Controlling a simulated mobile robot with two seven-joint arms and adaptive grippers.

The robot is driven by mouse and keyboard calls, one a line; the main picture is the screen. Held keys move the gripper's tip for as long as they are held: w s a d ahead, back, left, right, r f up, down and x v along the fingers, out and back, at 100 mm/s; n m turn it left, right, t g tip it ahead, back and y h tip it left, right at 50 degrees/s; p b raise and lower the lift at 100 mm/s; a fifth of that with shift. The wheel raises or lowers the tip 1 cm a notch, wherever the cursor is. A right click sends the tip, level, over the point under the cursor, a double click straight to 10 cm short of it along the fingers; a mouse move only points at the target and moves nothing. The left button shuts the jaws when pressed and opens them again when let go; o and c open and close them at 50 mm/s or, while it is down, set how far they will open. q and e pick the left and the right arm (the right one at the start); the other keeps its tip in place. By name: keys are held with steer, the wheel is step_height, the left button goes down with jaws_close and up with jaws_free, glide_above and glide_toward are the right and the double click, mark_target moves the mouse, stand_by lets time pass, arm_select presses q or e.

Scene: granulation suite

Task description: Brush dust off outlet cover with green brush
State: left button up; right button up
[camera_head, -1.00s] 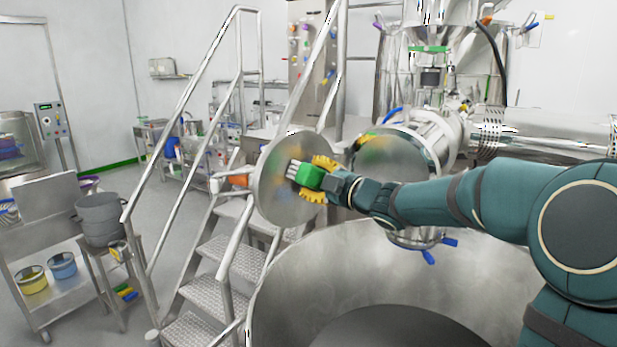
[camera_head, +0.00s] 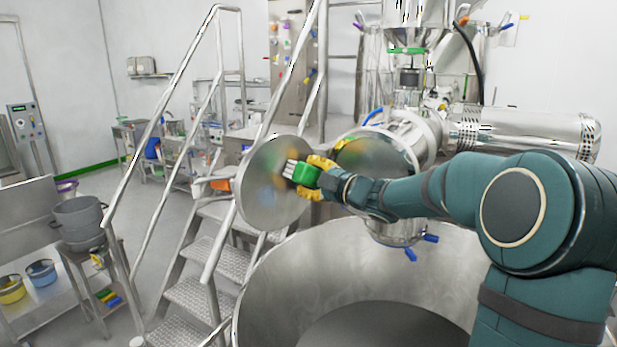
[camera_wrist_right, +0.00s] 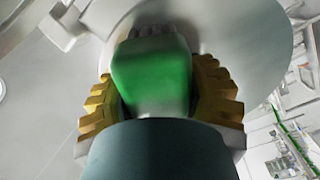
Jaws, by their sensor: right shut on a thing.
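The outlet cover (camera_head: 262,198) is a round steel disc, swung open beside the round outlet (camera_head: 372,165) in the head view. It also fills the upper part of the right wrist view (camera_wrist_right: 262,50). A faint brownish patch shows on its face. My right gripper (camera_head: 314,177), with yellow fingers, is shut on the green brush (camera_head: 304,174). The brush's pale bristles point at the cover's face near its right half. I cannot tell for sure whether they touch it. In the right wrist view the green brush (camera_wrist_right: 152,72) sits between the yellow fingers (camera_wrist_right: 160,98). My left gripper is not in view.
A large steel bowl (camera_head: 285,290) stands open below my right arm. Metal stairs with handrails (camera_head: 200,250) rise behind the cover.

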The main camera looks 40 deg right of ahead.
steer(key=shift+s+d+f, duration=0.1)
steer(key=shift+s, duration=0.3)
steer(key=shift+s+d, duration=0.25)
steer(key=shift+s, duration=1)
steer(key=shift+s+d, duration=0.2)
steer(key=shift+s, duration=1.05)
steer(key=s, duration=0.3)
steer(key=shift+d, duration=0.25)
steer(key=shift+a, duration=0.1)
steer(key=a+f+b, duration=0.4)
steer(key=a, duration=0.8)
steer(key=shift+m+h, duration=0.3)
steer(key=shift+h, duration=0.1)
steer(key=shift+w+a+r+b, duration=0.1)
steer(key=shift+w+a+b, duration=0.1)
steer(key=shift+w, duration=0.7)
steer(key=shift+w+a+b, duration=0.15)
steer(key=shift+w, duration=0.7)
steer(key=shift+w+a+r+b, duration=0.1)
steer(key=shift+w+a+b, duration=0.1)
steer(key=shift+w, duration=0.7)
